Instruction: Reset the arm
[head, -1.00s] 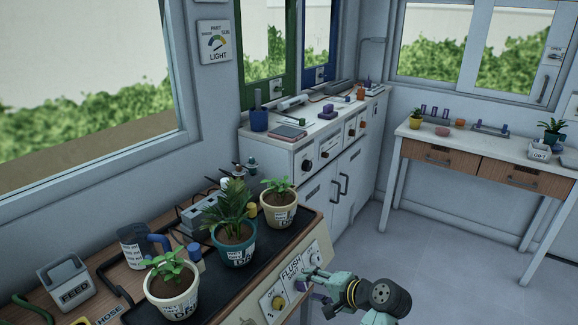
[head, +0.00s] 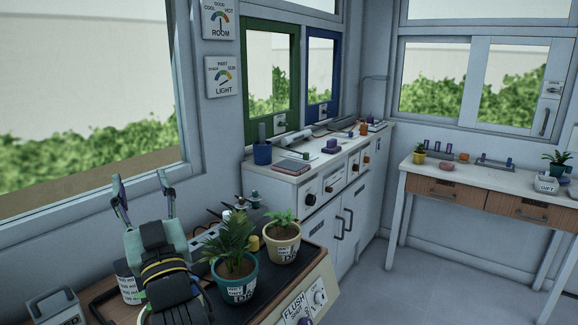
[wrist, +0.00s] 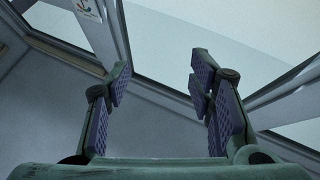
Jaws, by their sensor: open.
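My gripper (head: 142,188) is raised above the left part of the plant bench in the head view, with its fingers pointing up in front of the window. In the wrist view my gripper (wrist: 158,88) has its fingers wide apart with nothing between them.
A teal pot with a palm (head: 232,275) and a cream pot with a seedling (head: 282,243) stand on the tray right of my arm. A feed box (head: 55,308) is at lower left. A white cabinet (head: 300,185) stands behind. Floor at right is clear.

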